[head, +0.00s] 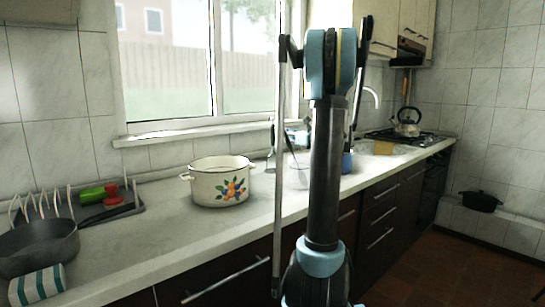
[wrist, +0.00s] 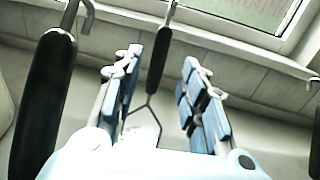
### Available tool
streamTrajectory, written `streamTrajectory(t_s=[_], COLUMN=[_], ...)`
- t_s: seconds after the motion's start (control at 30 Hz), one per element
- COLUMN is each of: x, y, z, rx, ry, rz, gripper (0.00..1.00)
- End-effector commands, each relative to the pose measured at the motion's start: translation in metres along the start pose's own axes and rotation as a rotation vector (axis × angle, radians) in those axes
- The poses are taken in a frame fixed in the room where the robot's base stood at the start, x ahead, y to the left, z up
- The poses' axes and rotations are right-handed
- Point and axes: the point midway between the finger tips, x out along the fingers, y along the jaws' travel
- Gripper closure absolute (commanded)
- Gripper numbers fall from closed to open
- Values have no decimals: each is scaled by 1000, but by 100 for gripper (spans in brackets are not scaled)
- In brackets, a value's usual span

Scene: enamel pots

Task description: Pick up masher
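In the wrist view, my gripper (wrist: 162,60) is open, its two blue-padded fingers spread apart. A hanging utensil with a black handle (wrist: 158,58) shows between the fingers. Its lower end splits into a bent metal wire, so it looks like the masher. Neither finger visibly touches it, and I cannot tell how far beyond the fingertips it hangs. Its lowest part is hidden behind my gripper. In the head view, my arm covers much of that area, and I cannot make out the masher there.
Another black-handled utensil (wrist: 45,100) hangs close at the left in the wrist view. A flowered enamel pot (head: 221,184) stands on the counter (head: 150,238) below the window. A dark pan (head: 38,248) and a dish rack (head: 120,210) are at the left. A kettle (head: 408,122) stands on the stove.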

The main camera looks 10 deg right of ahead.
Motion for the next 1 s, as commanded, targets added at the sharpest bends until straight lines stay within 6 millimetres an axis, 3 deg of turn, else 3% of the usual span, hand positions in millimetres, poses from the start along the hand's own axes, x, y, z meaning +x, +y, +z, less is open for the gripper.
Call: streamTrajectory(t_s=[0.1, 0.43, 0.7, 1.0], x=[14, 32, 67, 72], y=[0, 0, 1, 0], z=[0, 0, 0, 0], rx=[0, 0, 0, 0], ry=[0, 0, 0, 0], rz=[1, 1, 1, -1], gripper=[62, 62, 62, 64])
